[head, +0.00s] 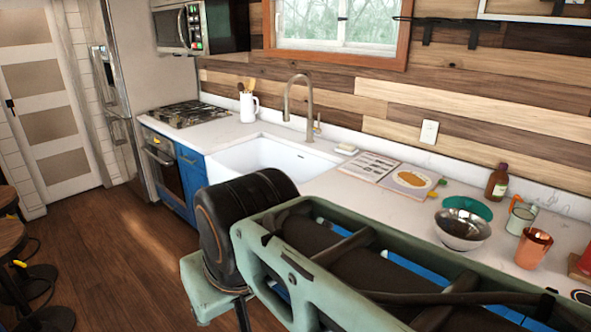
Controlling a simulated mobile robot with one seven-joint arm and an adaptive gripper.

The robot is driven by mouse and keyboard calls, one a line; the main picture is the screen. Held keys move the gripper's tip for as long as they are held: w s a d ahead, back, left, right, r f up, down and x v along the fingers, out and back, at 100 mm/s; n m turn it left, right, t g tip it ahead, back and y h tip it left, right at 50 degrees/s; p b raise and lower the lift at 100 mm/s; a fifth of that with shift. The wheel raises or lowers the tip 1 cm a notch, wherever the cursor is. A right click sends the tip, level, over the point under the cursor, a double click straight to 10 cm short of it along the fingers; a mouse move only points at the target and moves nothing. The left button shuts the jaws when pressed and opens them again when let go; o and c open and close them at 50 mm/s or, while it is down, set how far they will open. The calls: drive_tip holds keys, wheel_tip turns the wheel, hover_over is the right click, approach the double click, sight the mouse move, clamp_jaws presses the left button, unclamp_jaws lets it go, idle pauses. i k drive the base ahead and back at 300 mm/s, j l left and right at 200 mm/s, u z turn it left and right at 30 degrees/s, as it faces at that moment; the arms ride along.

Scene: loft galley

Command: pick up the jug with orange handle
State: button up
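A small pale green vessel (520,219) with an orange handle-like part at its top stands on the right end of the counter. It seems to be the jug with orange handle, though it is small and its outline is partly unclear. A copper-coloured cup (533,249) stands just in front of it. A shiny metal bowl (462,229) is to its left. My arm crosses the lower middle and right of the view, in front of the counter. My gripper's fingers do not show, and nothing is seen held.
A teal bowl (468,207) and a brown bottle (497,181) stand behind the metal bowl. An open book (362,166) lies left of them. The white sink (268,158) and a white pitcher of utensils (248,107) are further left. Stools (12,235) stand at the left edge; the wooden floor between is clear.

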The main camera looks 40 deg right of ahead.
sight(523, 212)
drive_tip(key=z, duration=2.75)
drive_tip(key=i+l+u, duration=0.1)
drive_tip(key=i+u, duration=0.25)
drive_tip(key=i+l+u, duration=0.2)
drive_tip(key=i+u, duration=0.15)
drive_tip(key=i+l+u, duration=0.15)
drive_tip(key=i, duration=0.15)
drive_tip(key=i+l+u, duration=0.1)
drive_tip(key=i+l, duration=0.05)
drive_tip(key=i, duration=0.1)
